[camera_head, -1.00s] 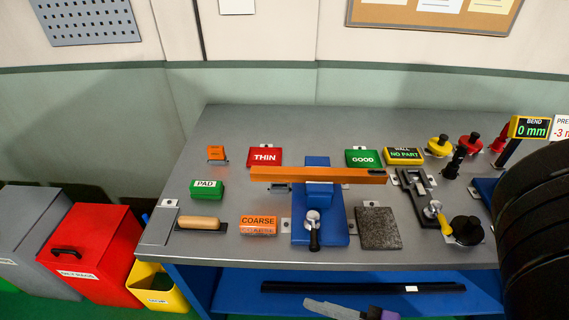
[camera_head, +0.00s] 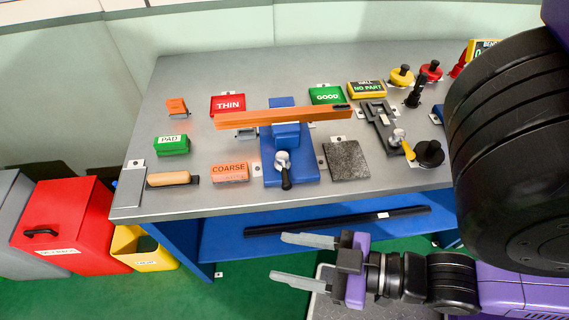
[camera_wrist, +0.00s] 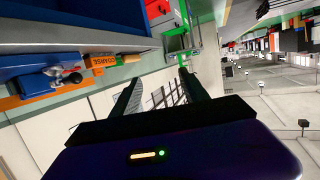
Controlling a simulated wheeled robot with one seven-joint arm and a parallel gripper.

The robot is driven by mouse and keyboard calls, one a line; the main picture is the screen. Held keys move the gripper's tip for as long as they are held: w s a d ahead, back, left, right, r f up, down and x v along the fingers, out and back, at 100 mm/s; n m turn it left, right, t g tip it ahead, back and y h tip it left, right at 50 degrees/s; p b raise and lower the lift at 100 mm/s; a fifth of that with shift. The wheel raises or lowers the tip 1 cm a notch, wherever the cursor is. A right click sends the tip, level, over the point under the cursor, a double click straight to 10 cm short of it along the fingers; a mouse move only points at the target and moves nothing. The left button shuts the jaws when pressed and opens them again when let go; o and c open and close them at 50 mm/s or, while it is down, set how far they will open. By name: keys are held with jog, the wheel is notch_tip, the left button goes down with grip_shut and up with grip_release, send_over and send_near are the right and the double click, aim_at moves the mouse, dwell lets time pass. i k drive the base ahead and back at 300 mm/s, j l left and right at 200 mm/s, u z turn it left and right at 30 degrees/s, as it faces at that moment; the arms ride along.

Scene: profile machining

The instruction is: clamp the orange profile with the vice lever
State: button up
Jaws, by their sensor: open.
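The orange profile (camera_head: 255,119) is a long bar lying across the blue vice (camera_head: 302,166) on the grey workbench, in the head view. The vice lever (camera_head: 284,178), with a silver hub and a black handle, points toward the front edge of the bench. My gripper (camera_head: 302,259) is open and empty, below and in front of the bench edge, apart from the lever. In the wrist view its two dark fingers (camera_wrist: 157,95) are spread with nothing between them. The vice lever (camera_wrist: 65,73) and the orange profile (camera_wrist: 12,102) show at the left there.
An orange COARSE block (camera_head: 229,173) and a wooden-handled tool (camera_head: 170,179) lie left of the vice. A dark grey pad (camera_head: 346,160) and a clamp fixture (camera_head: 384,125) stand right. A black bar (camera_head: 335,222) lies on the blue lower shelf. Bins stand at left.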

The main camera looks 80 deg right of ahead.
aim_at(282, 165)
jog(key=k+j+z, duration=0.15)
jog(key=j, duration=0.25)
jog(key=k+j+z, duration=0.2)
jog(key=j, duration=0.25)
jog(key=k+j+z, duration=0.15)
jog(key=k+j, duration=0.1)
jog(key=j, duration=0.1)
